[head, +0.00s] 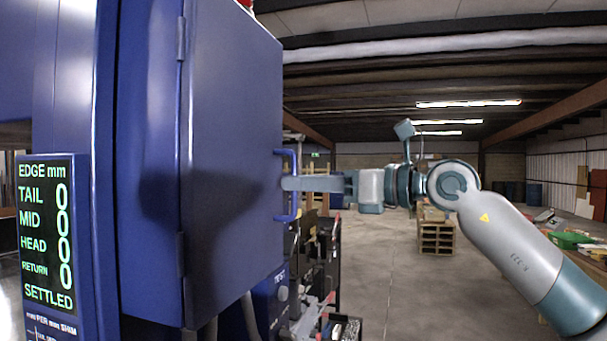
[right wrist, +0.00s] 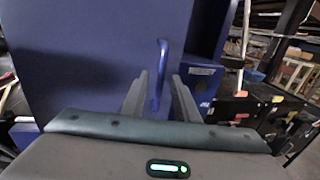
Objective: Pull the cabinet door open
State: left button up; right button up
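The blue cabinet door (head: 235,120) stands upright at the left of the head view, hinged on its left edge. It looks shut, though the seam at its handle edge is not clear. Its blue bar handle (head: 292,208) is on the right edge; the handle (right wrist: 160,75) also shows in the right wrist view. My right gripper (head: 290,184) reaches the handle from the right. Its fingers (right wrist: 160,90) are apart, one on each side of the bar, with gaps visible. My left gripper is not in view.
A display panel (head: 48,240) reading zeros and SETTLED stands at the lower left. A dark rack with parts (head: 318,260) is below and right of the cabinet. A pallet stack (head: 436,236) stands farther back. The concrete floor (head: 385,285) in the middle is clear.

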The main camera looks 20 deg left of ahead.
jog(key=shift+w+a, duration=0.1)
jog(key=shift+a, duration=0.15)
jog(key=shift+c, duration=0.7)
grip_shut()
jog(key=shift+d, duration=0.1)
